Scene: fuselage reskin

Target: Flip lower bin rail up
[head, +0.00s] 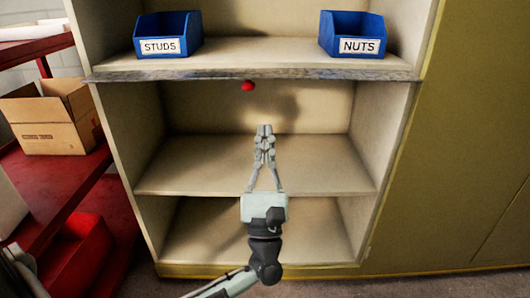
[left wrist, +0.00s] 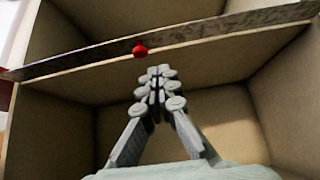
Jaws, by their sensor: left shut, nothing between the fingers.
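The bin rail (head: 300,75) is a worn grey metal strip along the front edge of the shelf that carries the bins. It also crosses the top of the left wrist view (left wrist: 210,30). A small red knob (head: 248,86) sits at the rail's lower edge near its middle; the left wrist view shows it too (left wrist: 140,51). My left gripper (head: 264,128) is shut and empty, pointing up into the shelf opening below the knob. The fingertips (left wrist: 158,72) are close below the knob in the picture but apart from it. My right gripper is not in view.
A blue STUDS bin (head: 168,34) and a blue NUTS bin (head: 352,35) stand on the shelf behind the rail. The shelves below (head: 320,165) are empty. A red rack (head: 60,185) with a cardboard box (head: 52,118) stands at the left.

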